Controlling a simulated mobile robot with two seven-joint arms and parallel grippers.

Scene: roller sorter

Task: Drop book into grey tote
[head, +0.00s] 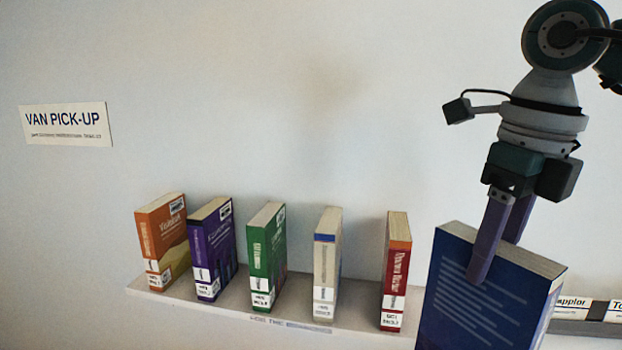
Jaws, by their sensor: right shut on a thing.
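A blue book (470,300) with pale lines of text on its cover hangs at the lower right of the head view. Its lower end is cut off by the frame's bottom edge. My right gripper (495,250) points down and is shut on the book's top edge, with one finger against the cover and the other behind it. The book is held upright, in front of the shelf's right end. No grey tote shows in this view. My left gripper is not in view.
A wall shelf (230,308) holds several upright books: orange (163,243), purple (213,250), green (267,257), cream (327,265) and red (396,272). A "VAN PICK-UP" sign (66,124) is on the wall. White labels (572,308) show at the far right.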

